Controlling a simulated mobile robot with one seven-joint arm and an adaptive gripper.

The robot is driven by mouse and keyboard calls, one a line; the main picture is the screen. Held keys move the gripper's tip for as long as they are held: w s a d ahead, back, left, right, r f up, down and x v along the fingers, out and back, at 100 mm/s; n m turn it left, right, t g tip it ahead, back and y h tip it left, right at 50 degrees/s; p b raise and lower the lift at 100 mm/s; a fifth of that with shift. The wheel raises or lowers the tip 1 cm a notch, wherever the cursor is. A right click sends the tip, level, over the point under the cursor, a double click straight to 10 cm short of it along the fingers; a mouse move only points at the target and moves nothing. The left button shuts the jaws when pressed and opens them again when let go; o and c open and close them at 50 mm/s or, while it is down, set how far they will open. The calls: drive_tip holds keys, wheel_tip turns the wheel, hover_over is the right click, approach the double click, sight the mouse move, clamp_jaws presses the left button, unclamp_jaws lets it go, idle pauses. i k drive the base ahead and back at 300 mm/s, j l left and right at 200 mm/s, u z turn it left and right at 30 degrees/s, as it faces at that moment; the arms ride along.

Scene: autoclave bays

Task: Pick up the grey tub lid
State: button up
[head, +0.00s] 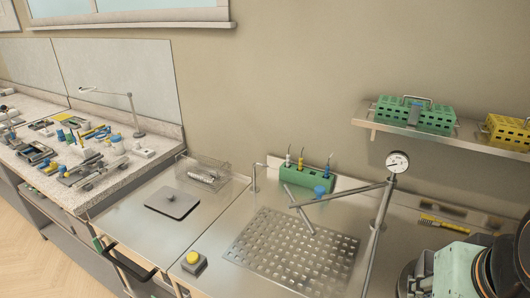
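The grey tub lid (173,201) looks like a flat, dark grey, rounded square plate with a small knob on top. It lies flat on the steel counter (133,221), left of the perforated drain plate. Nothing covers it. My gripper is not in view; part of what looks like my arm shows at the lower right corner, far from the lid.
A wire basket (205,173) stands just behind the lid. A yellow button box (193,262) sits in front and right. A perforated plate (290,252), thin metal arms with a gauge (397,161) and a green rack (305,177) stand right. A shelf (440,133) overhangs the right.

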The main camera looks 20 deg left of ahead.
sight(174, 203)
drive_tip(key=u, duration=1.75)
drive_tip(key=z, duration=2.35)
drive_tip(key=k+j, duration=0.1)
drive_tip(key=j, duration=0.35)
drive_tip(key=j+z, duration=0.1)
drive_tip(key=j, duration=0.4)
drive_tip(key=k+j, duration=0.15)
drive_tip(key=j, duration=0.3)
drive_tip(key=z, duration=0.05)
